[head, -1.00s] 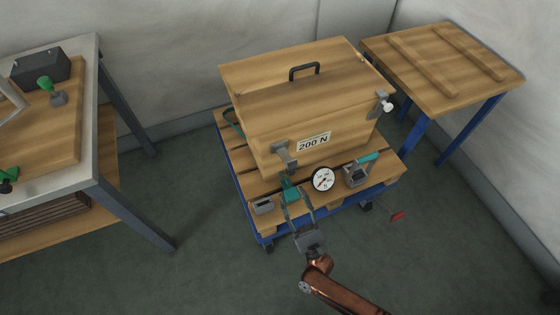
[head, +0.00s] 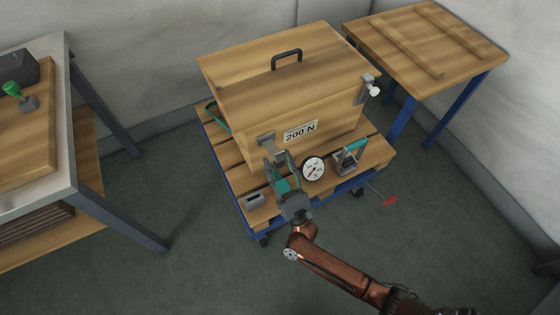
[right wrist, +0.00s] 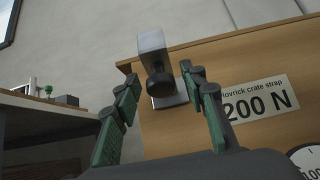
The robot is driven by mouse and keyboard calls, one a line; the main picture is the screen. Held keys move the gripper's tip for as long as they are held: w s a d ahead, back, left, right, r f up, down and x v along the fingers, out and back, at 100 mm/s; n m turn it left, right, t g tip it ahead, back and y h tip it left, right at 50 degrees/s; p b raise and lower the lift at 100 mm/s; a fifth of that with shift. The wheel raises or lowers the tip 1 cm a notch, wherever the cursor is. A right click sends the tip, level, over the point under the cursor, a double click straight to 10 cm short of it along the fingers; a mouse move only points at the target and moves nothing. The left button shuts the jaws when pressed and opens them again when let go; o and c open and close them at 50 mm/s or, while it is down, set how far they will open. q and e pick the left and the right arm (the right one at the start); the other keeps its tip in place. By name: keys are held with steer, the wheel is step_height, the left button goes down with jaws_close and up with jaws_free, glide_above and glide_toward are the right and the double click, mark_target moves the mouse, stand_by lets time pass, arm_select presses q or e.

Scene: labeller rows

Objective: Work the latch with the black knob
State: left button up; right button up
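The wooden crate (head: 262,100) has a grey latch (head: 267,141) at the left of its front face. In the right wrist view the latch (right wrist: 152,42) carries a round black knob (right wrist: 160,86). My right gripper (head: 278,160) is open just in front of this latch, below it in the head view. In the right wrist view its green-padded fingers stand apart on either side of the knob, with no clear contact. In the head view the gripper hides the knob. A second latch with a white knob (head: 374,91) is at the crate's right corner. My left gripper is out of view.
The crate stands on a slatted blue-framed cart (head: 228,178). A round dial gauge (head: 313,169), a teal-handled clamp device (head: 350,156) and a small grey block (head: 255,200) are close to the gripper. A "200 N" label (head: 300,131) is right of the latch. Tables stand left and right.

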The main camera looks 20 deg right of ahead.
steer(key=shift+c, duration=0.7)
jaws_close()
